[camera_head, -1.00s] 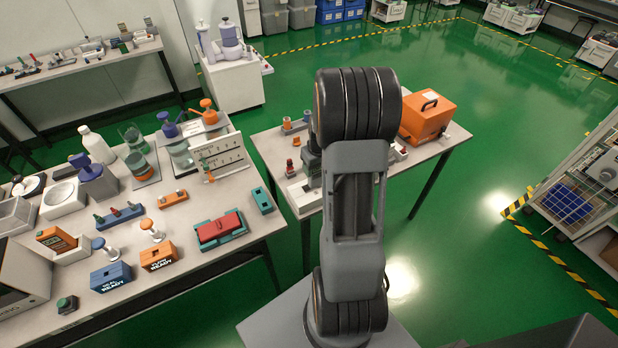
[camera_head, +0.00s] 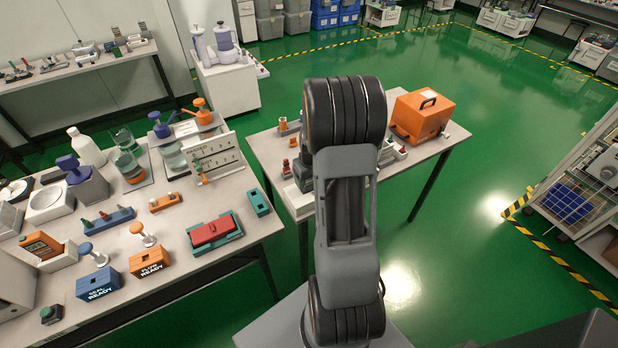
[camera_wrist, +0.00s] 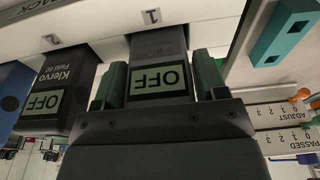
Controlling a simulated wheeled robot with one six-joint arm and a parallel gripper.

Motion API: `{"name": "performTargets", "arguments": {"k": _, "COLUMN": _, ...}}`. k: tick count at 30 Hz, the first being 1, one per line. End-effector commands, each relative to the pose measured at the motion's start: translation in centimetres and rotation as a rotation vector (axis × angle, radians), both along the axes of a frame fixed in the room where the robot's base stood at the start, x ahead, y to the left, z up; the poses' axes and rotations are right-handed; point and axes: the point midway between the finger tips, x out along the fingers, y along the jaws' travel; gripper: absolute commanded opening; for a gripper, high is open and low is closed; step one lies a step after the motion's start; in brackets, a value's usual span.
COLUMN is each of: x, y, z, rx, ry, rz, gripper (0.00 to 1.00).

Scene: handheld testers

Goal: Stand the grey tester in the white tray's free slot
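In the wrist view, my gripper (camera_wrist: 160,85) has its two dark green fingers on either side of the grey tester (camera_wrist: 158,52), close against it. The tester's screen reads OFF and appears upside down. Its far end meets the white tray (camera_wrist: 100,22) beside the label 1; I cannot tell how deep it sits. A dark Klervo tester (camera_wrist: 68,82), also reading OFF, stands to the left by another label. A blue tester (camera_wrist: 12,90) is at the left edge. In the head view my arm hides the gripper and the held tester.
In the wrist view, a teal block (camera_wrist: 284,35) and a white panel marked ADJUST and PASSED (camera_wrist: 285,125) lie to the right. In the head view, an orange case (camera_head: 424,115) stands at the second table's right. The left table (camera_head: 130,240) is crowded.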

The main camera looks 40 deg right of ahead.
Motion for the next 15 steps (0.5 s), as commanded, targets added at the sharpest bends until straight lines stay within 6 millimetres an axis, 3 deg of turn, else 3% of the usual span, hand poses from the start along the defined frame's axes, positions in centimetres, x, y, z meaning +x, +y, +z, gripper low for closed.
{"name": "performTargets", "arguments": {"k": 5, "x": 0.00, "y": 0.00, "z": 0.03, "rx": 0.000, "ry": 0.000, "rz": 0.000, "gripper": 0.83}}
{"name": "performTargets", "arguments": {"k": 15, "x": 0.01, "y": 0.00, "z": 0.80, "rx": 0.000, "ry": 0.000, "rz": 0.000, "gripper": 0.83}}
